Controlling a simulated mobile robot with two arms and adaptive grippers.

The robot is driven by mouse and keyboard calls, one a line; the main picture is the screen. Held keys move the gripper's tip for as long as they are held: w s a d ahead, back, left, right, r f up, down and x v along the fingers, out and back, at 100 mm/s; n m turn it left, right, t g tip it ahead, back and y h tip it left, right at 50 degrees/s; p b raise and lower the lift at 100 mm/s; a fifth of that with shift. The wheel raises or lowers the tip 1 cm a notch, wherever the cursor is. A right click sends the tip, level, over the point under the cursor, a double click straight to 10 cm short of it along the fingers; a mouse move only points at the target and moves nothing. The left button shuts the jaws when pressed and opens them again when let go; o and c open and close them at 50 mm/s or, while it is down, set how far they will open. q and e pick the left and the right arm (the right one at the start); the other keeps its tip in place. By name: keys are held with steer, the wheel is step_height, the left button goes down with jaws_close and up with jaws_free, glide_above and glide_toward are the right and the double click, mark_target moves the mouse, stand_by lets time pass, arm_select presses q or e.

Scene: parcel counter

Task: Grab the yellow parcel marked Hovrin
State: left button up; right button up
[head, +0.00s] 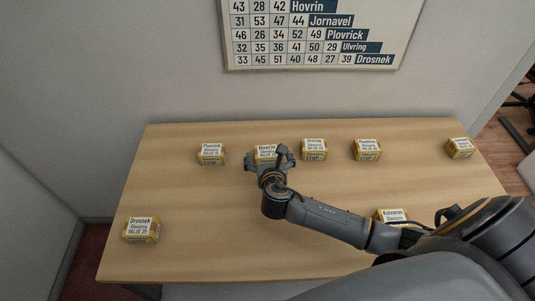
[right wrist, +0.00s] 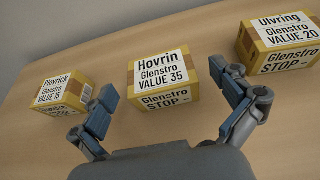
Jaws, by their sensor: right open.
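The yellow parcel marked Hovrin (head: 265,150) sits on the table towards its back edge, between the Plovrick and Ulvring parcels. In the right wrist view the Hovrin parcel (right wrist: 163,82) shows its white label, "Glenstro VALUE 35", and a lower label reading "Glenstro STOP". My right gripper (head: 270,158) is at the near side of this parcel and partly covers it in the head view. In the right wrist view the right gripper (right wrist: 163,103) is open, its two fingers apart, with the Hovrin parcel ahead between them and nothing held. My left gripper is not in view.
Yellow parcels marked Plovrick (head: 211,154) and Ulvring (head: 314,149) flank it. Others stand further right (head: 367,150) and at the far right (head: 460,148). The Drosnek parcel (head: 141,230) is at front left. Another parcel (head: 391,215) lies beside my right arm. The table's (head: 215,225) middle left is clear.

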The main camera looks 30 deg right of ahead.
steer(key=shift+x, duration=1.4)
steer(key=shift+s+a, duration=0.1)
steer(key=shift+c, duration=1.1)
steer(key=c, duration=1.1)
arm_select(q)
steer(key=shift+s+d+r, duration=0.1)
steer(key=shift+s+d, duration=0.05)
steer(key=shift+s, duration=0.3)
arm_select(e)
steer(key=shift+r, duration=0.1)
